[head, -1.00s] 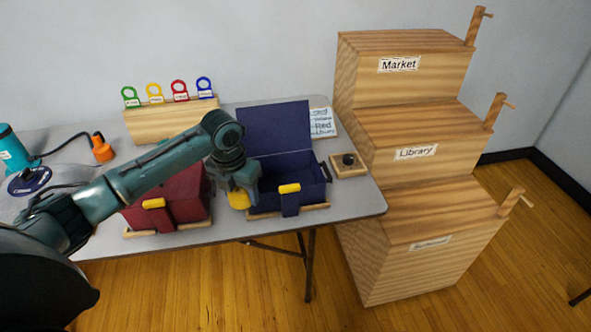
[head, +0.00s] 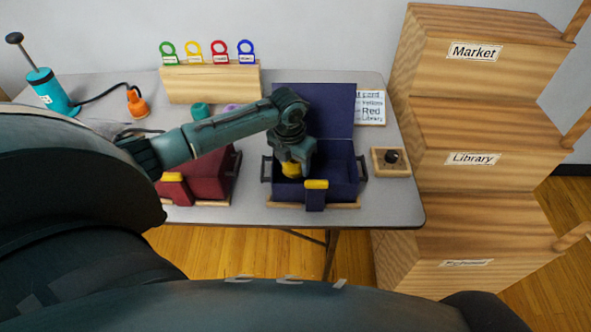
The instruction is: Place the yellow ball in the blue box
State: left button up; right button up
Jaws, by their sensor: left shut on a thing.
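The yellow ball (head: 291,170) shows under my left gripper (head: 292,164), which is shut on it and covers much of it. Ball and gripper are at the left part of the blue box (head: 342,176), within its outline in the head view. I cannot tell how deep the ball is. The blue box stands on the table with its lid (head: 330,100) raised at the back and a yellow-topped latch (head: 316,186) at the front. My right gripper is not in view.
A red box (head: 212,172) stands left of the blue box, partly behind my arm. A wooden rack (head: 210,83) with coloured tags, a pump (head: 50,90) and a sign (head: 371,107) are on the table (head: 390,205).

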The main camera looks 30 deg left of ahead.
aim_at(294, 171)
pick_arm(q)
jog(key=shift+f, duration=1.65)
jog(key=shift+f, duration=0.15)
jog(key=o, duration=0.7)
jog(key=shift+r, duration=0.5)
jog(key=r, duration=0.3)
jog(key=s+r, duration=0.1)
jog(key=r, duration=0.7)
jog(key=shift+s+r, duration=0.15)
jog(key=shift+s, duration=0.05)
